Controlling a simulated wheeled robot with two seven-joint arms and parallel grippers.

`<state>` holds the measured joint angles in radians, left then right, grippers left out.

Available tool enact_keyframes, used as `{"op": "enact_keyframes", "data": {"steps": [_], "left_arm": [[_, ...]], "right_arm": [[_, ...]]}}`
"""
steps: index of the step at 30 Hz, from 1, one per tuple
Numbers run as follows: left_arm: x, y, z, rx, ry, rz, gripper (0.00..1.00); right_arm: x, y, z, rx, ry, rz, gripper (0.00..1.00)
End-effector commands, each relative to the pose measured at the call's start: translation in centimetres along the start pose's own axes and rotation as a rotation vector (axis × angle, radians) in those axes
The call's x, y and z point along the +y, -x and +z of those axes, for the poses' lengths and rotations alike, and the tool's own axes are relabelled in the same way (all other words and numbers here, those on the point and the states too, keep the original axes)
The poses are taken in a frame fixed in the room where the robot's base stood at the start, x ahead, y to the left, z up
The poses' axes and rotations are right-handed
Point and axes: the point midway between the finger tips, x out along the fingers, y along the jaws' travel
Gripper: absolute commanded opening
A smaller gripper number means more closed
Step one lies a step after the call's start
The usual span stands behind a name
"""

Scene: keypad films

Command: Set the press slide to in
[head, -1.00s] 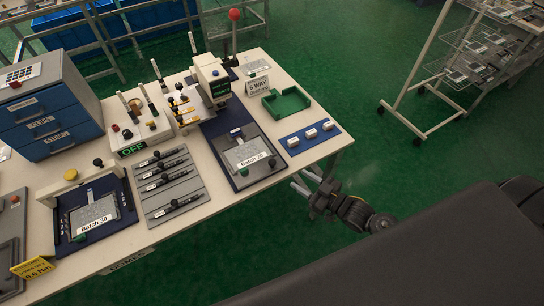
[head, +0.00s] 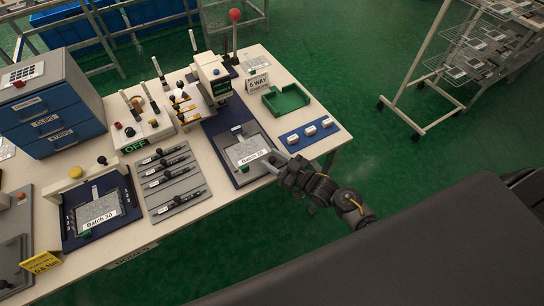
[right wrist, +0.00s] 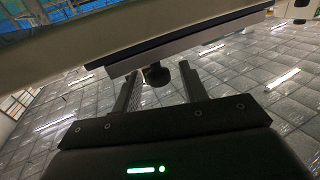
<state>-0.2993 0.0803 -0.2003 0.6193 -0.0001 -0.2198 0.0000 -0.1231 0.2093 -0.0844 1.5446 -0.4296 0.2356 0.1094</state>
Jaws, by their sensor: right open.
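The press (head: 212,80) is pale grey and stands at the back of the table, with a red-ball lever. Its grey slide (head: 240,146), carrying a "Batch 20" label, lies on a dark blue base in front of the press, drawn out toward me. A dark knob (head: 244,169) stands at its front end. In the right wrist view, upside down, a dark knob (right wrist: 156,75) shows between the two fingers, apparently untouched. My left gripper is out of view.
A blue board with several white pieces (head: 305,134) and a green tray (head: 286,101) lie right of the slide. A grey rack with dark bars (head: 172,180) is left of it. A blue drawer cabinet (head: 50,110) stands farther left.

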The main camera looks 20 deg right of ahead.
Motion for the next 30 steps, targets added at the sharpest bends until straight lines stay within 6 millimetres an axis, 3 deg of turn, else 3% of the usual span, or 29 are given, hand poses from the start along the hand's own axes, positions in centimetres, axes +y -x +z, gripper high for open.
{"op": "enact_keyframes", "data": {"steps": [11,21,30], "left_arm": [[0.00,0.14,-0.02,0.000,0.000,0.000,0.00],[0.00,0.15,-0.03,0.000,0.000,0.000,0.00],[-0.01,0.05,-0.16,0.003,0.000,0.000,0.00]], "right_arm": [[-0.01,-0.72,0.03,0.000,0.000,0.000,0.43],[-0.01,-0.71,0.02,-0.001,0.000,0.000,0.01],[0.64,-0.77,0.06,-0.001,0.001,0.011,0.00]]}}
